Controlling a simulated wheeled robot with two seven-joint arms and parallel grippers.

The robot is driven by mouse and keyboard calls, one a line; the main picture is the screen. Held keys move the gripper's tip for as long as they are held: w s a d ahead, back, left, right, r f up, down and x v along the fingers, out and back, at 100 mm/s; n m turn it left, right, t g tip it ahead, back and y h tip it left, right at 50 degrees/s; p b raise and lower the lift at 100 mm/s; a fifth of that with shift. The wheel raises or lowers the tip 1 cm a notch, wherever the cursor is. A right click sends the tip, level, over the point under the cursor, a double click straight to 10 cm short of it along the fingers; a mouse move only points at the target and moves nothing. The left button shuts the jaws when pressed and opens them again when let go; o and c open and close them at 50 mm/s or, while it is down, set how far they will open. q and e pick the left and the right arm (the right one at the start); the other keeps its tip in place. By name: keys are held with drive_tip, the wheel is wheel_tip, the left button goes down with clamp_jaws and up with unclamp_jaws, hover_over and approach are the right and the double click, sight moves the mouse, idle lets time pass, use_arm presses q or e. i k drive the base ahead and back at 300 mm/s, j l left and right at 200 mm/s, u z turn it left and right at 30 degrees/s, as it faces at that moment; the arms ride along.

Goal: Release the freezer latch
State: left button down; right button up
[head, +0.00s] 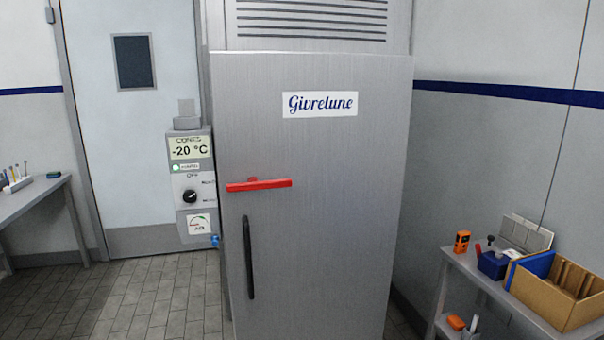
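The freezer (330,200) is a tall grey steel cabinet in the middle of the head view, with a "Givrelune" label (320,104) on its door. The door looks shut. The red latch (259,185) is a bar lying nearly level across the left part of the door, its left end at the door's left edge. A black vertical handle (248,257) sits below it. Neither of my grippers shows in this view, and nothing touches the latch.
A control box (190,165) reading -20 °C is left of the freezer. A table (462,268) at right bears a cardboard box (555,300), a blue container and an orange device. Another table (32,195) stands at far left. Tiled floor (150,300) at left is clear.

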sight(253, 183)
drive_tip(key=i+l, duration=0.15)
drive_tip(key=i, duration=0.25)
drive_tip(key=i+l, duration=0.15)
drive_tip(key=i, duration=0.25)
drive_tip(key=i+l, duration=0.15)
drive_tip(key=i, duration=0.3)
